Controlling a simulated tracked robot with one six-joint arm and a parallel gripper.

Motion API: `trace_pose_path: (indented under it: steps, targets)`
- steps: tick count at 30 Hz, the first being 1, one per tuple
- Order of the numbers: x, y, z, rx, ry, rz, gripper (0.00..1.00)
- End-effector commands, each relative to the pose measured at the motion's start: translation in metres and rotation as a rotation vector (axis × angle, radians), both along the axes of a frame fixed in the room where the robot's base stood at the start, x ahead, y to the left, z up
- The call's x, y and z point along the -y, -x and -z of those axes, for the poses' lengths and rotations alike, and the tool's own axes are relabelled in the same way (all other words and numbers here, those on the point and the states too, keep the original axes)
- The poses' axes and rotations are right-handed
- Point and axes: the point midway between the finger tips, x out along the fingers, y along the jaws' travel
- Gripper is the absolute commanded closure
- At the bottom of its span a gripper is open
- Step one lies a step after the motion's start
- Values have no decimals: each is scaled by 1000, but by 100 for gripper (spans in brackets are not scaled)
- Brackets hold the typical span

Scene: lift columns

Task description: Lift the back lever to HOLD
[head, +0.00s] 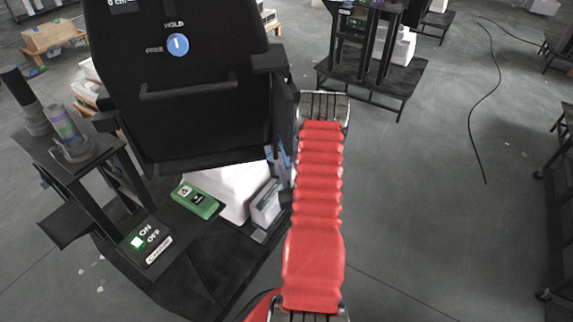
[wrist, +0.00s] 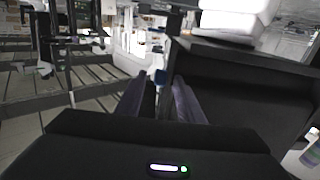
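A large black column unit (head: 190,100) stands at the left in the head view. Its face carries a HOLD label (head: 174,24), a round blue indicator (head: 178,44) with a white mark, and another label too small to read. No back lever is clearly visible in the head view. In the wrist view, my gripper (wrist: 160,84) has two dark fingers apart. A small blue-tipped piece (wrist: 161,76) shows between or just beyond the fingertips; it may be the lever, and I cannot tell whether they touch it. My gripper's end is not clear in the head view.
A lit ON/OFF switch (head: 137,242) and a green box (head: 195,200) sit low on the unit. White blocks (head: 228,185) lie under it. In the wrist view, a dark panel (wrist: 240,85) fills the right side. Open grey floor (head: 420,200) lies right of my red arm.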

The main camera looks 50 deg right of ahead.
Motion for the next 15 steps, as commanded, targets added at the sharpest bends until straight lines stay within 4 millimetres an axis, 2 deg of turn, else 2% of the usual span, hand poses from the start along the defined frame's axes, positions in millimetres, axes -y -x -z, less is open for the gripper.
trace_pose_path:
  steps: [6,15]
  targets:
    - [18,-22,0,1,1,-1,66]
    - [24,-30,0,-1,-1,0,66]
